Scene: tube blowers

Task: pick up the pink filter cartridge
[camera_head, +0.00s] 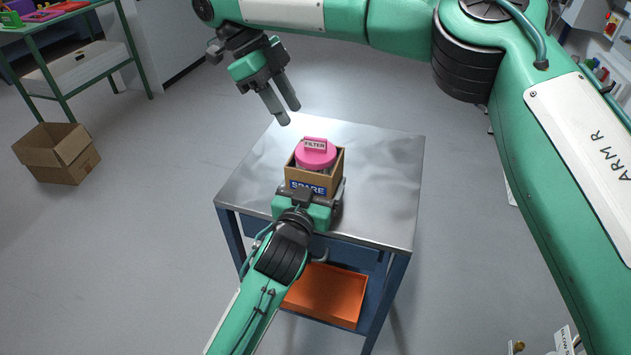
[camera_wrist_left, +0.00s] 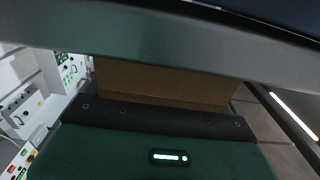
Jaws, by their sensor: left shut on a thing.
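The pink filter cartridge (camera_head: 315,154) has a white FILTER label on its lid. It sits upright in a small open brown box (camera_head: 305,178) with a blue SPARE label, on the metal-topped table (camera_head: 385,185). My left gripper (camera_head: 311,200) is shut on the box at its near side; its fingers are mostly hidden in the head view. The box's brown wall also shows close up in the left wrist view (camera_wrist_left: 160,84). My right gripper (camera_head: 289,114) is open and empty, above and beyond the cartridge, slightly left, with its fingers pointing down.
The tabletop around the box is clear. An orange tray (camera_head: 325,295) lies on the shelf below. An empty cardboard box (camera_head: 58,155) stands on the floor at left, by a green bench (camera_head: 66,80). Open grey floor surrounds the table.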

